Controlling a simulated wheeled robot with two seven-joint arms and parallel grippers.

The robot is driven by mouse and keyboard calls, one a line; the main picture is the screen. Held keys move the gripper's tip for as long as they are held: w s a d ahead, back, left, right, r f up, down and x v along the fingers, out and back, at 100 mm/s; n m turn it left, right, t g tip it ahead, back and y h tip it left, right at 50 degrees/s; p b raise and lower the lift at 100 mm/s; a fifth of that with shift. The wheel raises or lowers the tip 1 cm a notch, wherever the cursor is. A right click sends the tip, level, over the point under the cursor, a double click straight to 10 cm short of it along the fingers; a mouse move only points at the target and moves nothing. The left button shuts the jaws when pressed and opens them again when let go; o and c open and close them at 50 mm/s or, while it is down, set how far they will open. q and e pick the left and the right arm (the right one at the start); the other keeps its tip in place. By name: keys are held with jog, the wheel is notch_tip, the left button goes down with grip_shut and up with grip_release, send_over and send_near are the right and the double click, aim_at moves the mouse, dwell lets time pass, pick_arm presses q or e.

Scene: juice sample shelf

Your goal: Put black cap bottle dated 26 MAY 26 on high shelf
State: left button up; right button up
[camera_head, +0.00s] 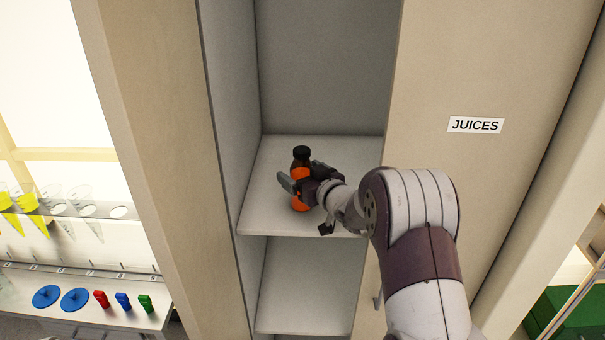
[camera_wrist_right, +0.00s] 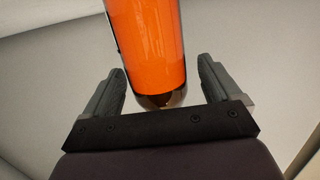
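The bottle (camera_head: 301,174) has a black cap, dark glass at the neck and orange contents. It stands upright on the upper visible shelf board (camera_head: 263,200), near the middle. No date can be read on it. My right gripper (camera_head: 304,180) reaches in from the right, with its fingers on either side of the bottle. In the right wrist view the lower part of the bottle (camera_wrist_right: 148,45) shows between and beyond the open fingers (camera_wrist_right: 160,82), with gaps on both sides. My left gripper is in neither view.
A lower shelf board (camera_head: 300,300) below looks empty. The cabinet's left side wall (camera_head: 233,110) is close to the bottle. A JUICES label (camera_head: 475,125) is on the panel at right. A bench with a rack of yellow-filled cones (camera_head: 35,210) stands at left.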

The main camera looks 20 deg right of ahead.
jog(key=shift+r, duration=0.1)
jog(key=shift+s, duration=0.3)
jog(key=a+b+v, duration=0.1)
jog(key=b+v, duration=0.1)
jog(key=v, duration=0.4)
jog(key=shift+s+d+b, duration=0.3)
jog(key=shift+s+d, duration=0.15)
jog(key=shift+d, duration=0.1)
